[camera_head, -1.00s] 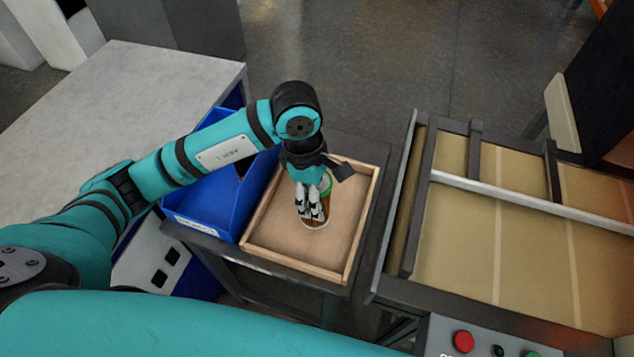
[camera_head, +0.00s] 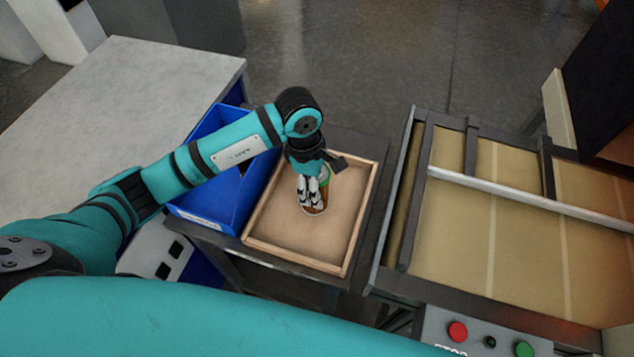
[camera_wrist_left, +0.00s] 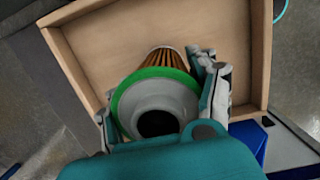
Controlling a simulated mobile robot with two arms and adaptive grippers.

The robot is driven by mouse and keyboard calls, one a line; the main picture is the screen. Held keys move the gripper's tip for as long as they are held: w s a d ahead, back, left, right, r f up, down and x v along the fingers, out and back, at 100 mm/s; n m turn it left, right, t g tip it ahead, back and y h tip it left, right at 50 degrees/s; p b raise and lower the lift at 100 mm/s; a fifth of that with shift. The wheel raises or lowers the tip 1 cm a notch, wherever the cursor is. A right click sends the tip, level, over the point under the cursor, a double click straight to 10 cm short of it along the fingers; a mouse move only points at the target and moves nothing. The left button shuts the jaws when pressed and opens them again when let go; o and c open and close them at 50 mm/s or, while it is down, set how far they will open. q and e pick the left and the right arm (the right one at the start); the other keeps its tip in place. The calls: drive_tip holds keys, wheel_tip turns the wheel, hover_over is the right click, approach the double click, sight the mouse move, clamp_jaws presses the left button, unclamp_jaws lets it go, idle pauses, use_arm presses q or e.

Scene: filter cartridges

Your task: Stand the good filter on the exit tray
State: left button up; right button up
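The filter (camera_wrist_left: 167,60) has an orange pleated body, a green ring and a grey end cap with a dark round hole. In the left wrist view, the cap end faces the camera. My left gripper (camera_head: 310,192) is around the filter, with one finger on each side, and appears shut on it. In the head view, the fingers and wrist cover much of the filter. It is roughly upright over the middle of the shallow wooden tray (camera_head: 351,232). I cannot tell whether its base touches the tray floor. My right gripper is not in view.
A blue bin (camera_head: 222,200) stands directly left of the tray, and a grey table (camera_head: 120,95) lies beyond it. To the right is a framed conveyor-like bed (camera_head: 450,250) with a metal rail and a red button (camera_head: 457,331). The tray floor around the filter looks clear.

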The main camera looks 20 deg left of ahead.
use_arm(q)
drive_tip(key=o, duration=0.4)
drive_tip(key=shift+r+p, duration=0.3)
drive_tip(key=shift+w+r+b, duration=0.1)
drive_tip(key=shift+r+b, duration=0.15)
drive_tip(key=shift+b, duration=0.05)
drive_tip(key=r+b, duration=0.1)
drive_tip(key=r, duration=0.2)
drive_tip(key=a+r, duration=0.1)
drive_tip(key=r, duration=0.3)
drive_tip(key=r+b, duration=0.1)
drive_tip(key=r, duration=0.3)
drive_tip(key=shift+a+b, duration=0.3)
drive_tip(key=shift+a, duration=0.1)
